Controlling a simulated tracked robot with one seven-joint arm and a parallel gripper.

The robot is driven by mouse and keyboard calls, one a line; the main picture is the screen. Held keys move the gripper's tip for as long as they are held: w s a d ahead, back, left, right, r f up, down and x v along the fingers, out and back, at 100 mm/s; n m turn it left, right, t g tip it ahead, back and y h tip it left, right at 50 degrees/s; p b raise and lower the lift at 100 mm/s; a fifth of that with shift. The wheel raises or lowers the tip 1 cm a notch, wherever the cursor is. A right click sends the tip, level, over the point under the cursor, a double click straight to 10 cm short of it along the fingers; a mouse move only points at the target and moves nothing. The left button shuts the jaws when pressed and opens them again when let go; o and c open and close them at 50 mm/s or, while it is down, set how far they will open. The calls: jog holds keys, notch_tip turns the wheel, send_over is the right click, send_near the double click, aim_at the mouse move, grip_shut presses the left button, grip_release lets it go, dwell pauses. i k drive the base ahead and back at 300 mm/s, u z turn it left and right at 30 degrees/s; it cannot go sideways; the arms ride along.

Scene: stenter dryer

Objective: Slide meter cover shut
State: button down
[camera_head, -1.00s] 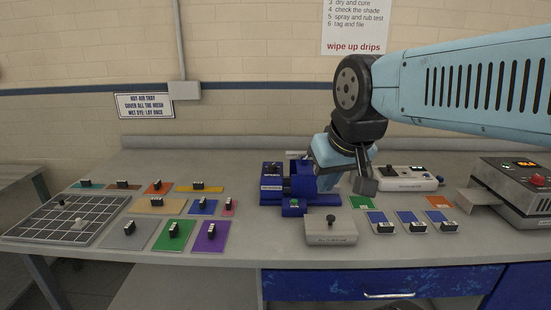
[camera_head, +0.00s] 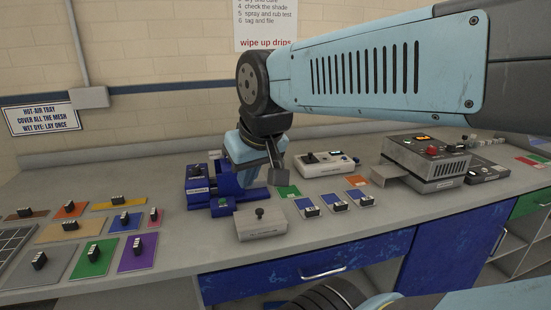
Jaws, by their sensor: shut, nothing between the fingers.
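A white instrument (camera_head: 325,164) with a dark knob and a small dark panel stands at the back of the bench; it may be the meter. I cannot make out its cover or how far the cover is open. My gripper (camera_head: 278,178) is shut and empty. It points down between the blue device (camera_head: 222,190) and the white instrument, in front of the instrument's left end. A green card (camera_head: 288,191) lies just below the fingers. The arm hides part of the bench behind it.
A grey block with a knob (camera_head: 260,222) stands near the front edge. Several blue cards with black clips (camera_head: 340,203) lie to its right. A grey machine with a red button (camera_head: 426,160) stands further right. Coloured cards (camera_head: 138,252) fill the left side.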

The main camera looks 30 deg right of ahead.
aim_at(310, 158)
jog(key=u, duration=0.95)
jog(key=k, duration=1.05)
jog(key=z, duration=1.2)
jog(key=i, duration=1)
jog(key=u, duration=0.05)
